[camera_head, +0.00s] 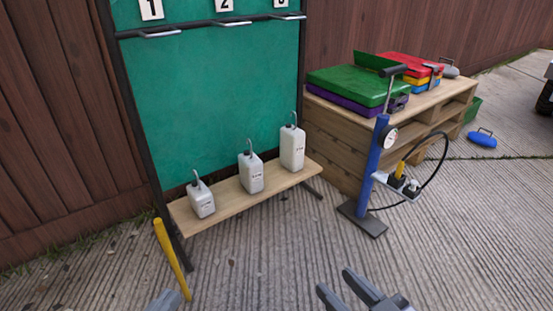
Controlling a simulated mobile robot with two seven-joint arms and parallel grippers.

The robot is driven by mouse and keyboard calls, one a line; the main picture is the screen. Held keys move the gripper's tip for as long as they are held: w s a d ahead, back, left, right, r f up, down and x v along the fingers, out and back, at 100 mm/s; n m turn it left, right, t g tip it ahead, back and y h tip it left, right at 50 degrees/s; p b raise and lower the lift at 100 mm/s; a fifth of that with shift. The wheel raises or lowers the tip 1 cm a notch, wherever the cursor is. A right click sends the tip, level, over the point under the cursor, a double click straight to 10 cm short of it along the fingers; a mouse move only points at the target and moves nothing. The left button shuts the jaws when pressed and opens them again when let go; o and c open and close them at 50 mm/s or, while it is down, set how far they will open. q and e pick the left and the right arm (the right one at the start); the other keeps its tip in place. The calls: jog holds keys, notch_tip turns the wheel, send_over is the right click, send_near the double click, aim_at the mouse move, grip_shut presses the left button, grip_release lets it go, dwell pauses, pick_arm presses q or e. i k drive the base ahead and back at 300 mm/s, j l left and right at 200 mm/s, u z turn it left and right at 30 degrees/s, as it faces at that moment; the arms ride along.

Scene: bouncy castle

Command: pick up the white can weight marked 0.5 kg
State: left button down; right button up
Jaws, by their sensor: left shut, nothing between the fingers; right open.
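Three white can weights with wire hooks on top stand upright in a row on a low wooden shelf (228,211). The smallest can (202,203) is at the left, the medium can (250,177) in the middle and the largest can (292,150) at the right. Each has dark print on its front, too small to read surely. My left gripper (163,299) shows only its grey tip at the bottom edge, shut and empty, below and left of the smallest can. My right gripper (335,280) is open and empty at the bottom, apart from all cans.
A green board (215,95) with numbered hooks rises behind the shelf. A yellow bat (172,258) stands near the shelf's front left leg. A blue pump (374,160) stands at the right, before a pallet stack (340,128) with coloured cases. Concrete between is clear.

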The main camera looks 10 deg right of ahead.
aim_at(200, 198)
jog(key=i+l+u, duration=0.1)
jog(key=l, duration=0.25)
jog(key=i+l+u, duration=0.1)
jog(key=l, duration=0.25)
jog(key=i+l+u, duration=0.1)
jog(key=i+l, duration=0.3)
jog(key=l, duration=0.35)
jog(key=i+l+u, duration=0.15)
jog(key=l, duration=0.2)
jog(key=i+l+u, duration=0.1)
jog(key=i, duration=0.45)
